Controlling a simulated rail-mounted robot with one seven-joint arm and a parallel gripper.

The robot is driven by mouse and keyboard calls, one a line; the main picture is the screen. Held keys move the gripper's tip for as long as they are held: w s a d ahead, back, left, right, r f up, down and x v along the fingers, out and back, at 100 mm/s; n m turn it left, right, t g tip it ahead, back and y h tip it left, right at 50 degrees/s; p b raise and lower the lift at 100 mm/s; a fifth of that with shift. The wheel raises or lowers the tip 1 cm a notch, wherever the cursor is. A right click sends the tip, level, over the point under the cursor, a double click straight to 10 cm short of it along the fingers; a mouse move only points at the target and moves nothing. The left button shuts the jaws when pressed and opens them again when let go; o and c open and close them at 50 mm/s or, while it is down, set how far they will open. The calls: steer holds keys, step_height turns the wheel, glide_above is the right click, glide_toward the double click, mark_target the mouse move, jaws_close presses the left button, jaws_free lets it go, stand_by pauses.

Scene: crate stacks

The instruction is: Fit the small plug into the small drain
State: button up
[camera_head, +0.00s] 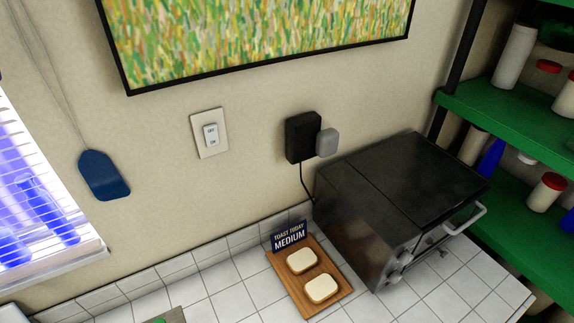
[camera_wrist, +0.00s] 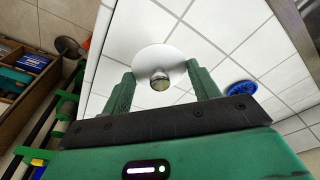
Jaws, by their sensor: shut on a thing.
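In the wrist view my gripper (camera_wrist: 160,70) is shut on a round white disc with a short metal knob at its middle, which looks like the plug (camera_wrist: 151,58). The disc sits between the two green fingers, with white tiles behind it. A blue round slotted piece (camera_wrist: 242,91) lies on the tiles to the right of the fingers; I cannot tell whether it is a drain. No drain is clearly visible in either view. My gripper is not in the head view.
The head view shows a toaster oven (camera_head: 400,205) on the tiled counter. Beside it a wooden board (camera_head: 334,275) holds two bread slices and a sign. Green shelves (camera_head: 500,110) stand at right. A wooden organizer (camera_wrist: 28,100) is left in the wrist view.

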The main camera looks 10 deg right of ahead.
steer(key=shift+w, duration=0.1)
steer(key=w+a+r+n+p, duration=0.2)
steer(key=w+r+p, duration=0.1)
steer(key=w, duration=0.6)
steer(key=w+a+r+n+p, duration=0.3)
steer(key=w+r, duration=0.3)
steer(key=w, duration=0.3)
steer(key=shift+w+r+n+y, duration=0.3)
steer(key=shift+y, duration=0.1)
steer(key=shift+d, duration=0.15)
